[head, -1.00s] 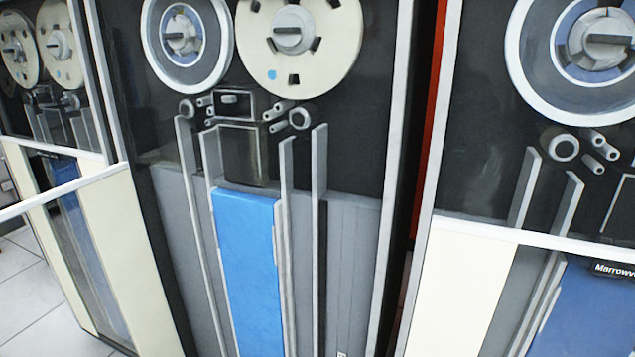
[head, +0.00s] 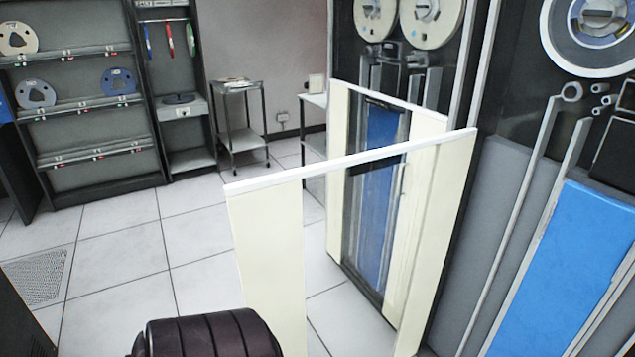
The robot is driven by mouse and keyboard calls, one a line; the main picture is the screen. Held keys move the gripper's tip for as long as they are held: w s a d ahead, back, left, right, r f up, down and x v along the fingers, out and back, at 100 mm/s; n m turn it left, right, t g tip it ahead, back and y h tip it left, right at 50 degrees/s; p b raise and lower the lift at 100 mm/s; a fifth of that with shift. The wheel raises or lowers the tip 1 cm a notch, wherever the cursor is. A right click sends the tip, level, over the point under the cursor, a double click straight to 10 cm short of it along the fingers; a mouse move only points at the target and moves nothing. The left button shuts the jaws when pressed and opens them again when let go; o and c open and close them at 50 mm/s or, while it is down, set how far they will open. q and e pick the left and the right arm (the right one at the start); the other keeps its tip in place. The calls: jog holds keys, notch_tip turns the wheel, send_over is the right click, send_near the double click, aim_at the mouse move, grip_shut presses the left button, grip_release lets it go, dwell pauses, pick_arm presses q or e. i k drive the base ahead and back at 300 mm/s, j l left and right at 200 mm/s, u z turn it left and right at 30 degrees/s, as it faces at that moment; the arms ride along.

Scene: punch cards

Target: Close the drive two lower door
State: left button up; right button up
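The drive two lower door (head: 268,250) stands open in the head view. It has cream side panels, a white top rail and a clear middle pane. Its right end meets the left edge of the tape drive (head: 504,185), and its free end juts out to the left over the floor. The drive's lower front is exposed, with grey panels, metal rails and a blue panel (head: 575,265). The door's bottom edge is out of frame. Neither of my grippers is in view.
Behind the open door stands another tape drive (head: 341,50) with its lower door shut. A dark ribbed rounded form (head: 207,335) shows at the bottom edge. A reel rack (head: 95,150) and a small trolley (head: 240,110) stand at the back. The tiled floor (head: 150,235) on the left is clear.

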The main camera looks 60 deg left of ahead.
aim_at(265, 216)
jog(key=j, duration=0.45)
jog(key=k+j+z, duration=0.1)
jog(key=j, duration=0.35)
jog(key=k+j, duration=0.1)
jog(key=j, duration=0.35)
jog(key=k+j+z, duration=0.15)
jog(key=j, duration=0.7)
jog(key=k+j+z, duration=0.1)
jog(key=j, duration=0.35)
jog(key=k+j, duration=0.2)
jog(key=j, duration=0.2)
jog(key=i+z, duration=0.05)
